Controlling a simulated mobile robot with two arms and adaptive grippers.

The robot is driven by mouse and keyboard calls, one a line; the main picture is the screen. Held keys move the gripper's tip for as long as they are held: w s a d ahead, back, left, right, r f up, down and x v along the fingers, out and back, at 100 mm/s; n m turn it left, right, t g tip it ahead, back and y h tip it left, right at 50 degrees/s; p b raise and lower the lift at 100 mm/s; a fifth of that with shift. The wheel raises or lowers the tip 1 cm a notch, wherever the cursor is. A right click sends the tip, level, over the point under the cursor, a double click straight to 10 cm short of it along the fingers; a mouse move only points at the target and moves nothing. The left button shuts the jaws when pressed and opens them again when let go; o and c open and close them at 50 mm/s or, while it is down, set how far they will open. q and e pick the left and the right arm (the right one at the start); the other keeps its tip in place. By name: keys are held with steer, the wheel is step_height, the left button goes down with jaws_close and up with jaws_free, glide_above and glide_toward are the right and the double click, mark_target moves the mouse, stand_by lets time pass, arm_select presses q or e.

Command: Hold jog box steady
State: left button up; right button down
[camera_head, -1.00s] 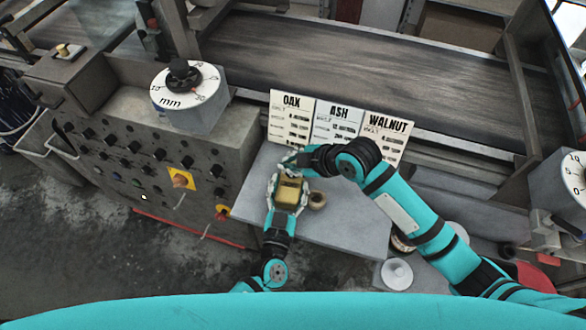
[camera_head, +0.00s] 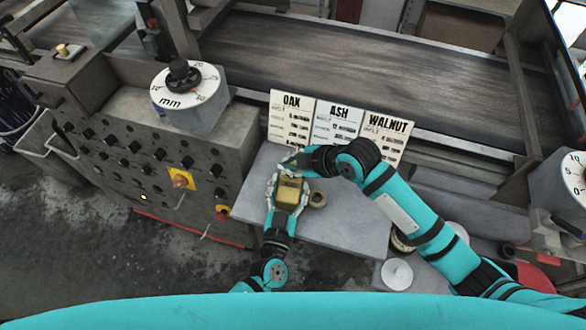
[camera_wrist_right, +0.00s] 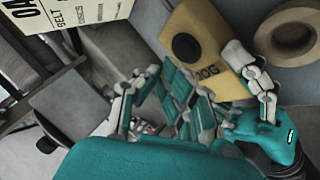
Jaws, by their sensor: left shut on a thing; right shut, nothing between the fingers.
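The jog box (camera_head: 289,192) is a small yellow box over the grey shelf (camera_head: 345,225). In the right wrist view the jog box (camera_wrist_right: 195,40) shows a round black button and dark lettering. My left gripper (camera_head: 287,194) comes up from below and is shut on the jog box, fingers along its sides. My right gripper (camera_head: 290,162) is shut and empty just beyond the box's far end. In the right wrist view fingers overlap the box's lower edge, so I cannot tell whether the right gripper touches it.
A tape roll (camera_head: 317,199) lies right of the box. OAK (camera_head: 291,118), ASH (camera_head: 337,125) and WALNUT (camera_head: 387,135) cards stand behind. A dial (camera_head: 187,88) sits on the control panel at left. The shelf's front part is clear.

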steer(key=shift+f, duration=0.1)
stand_by(0.4)
steer(key=shift+f, duration=0.3)
steer(key=shift+f, duration=0.45)
stand_by(0.5)
steer(key=shift+r, duration=0.85)
steer(key=shift+r, duration=2.5)
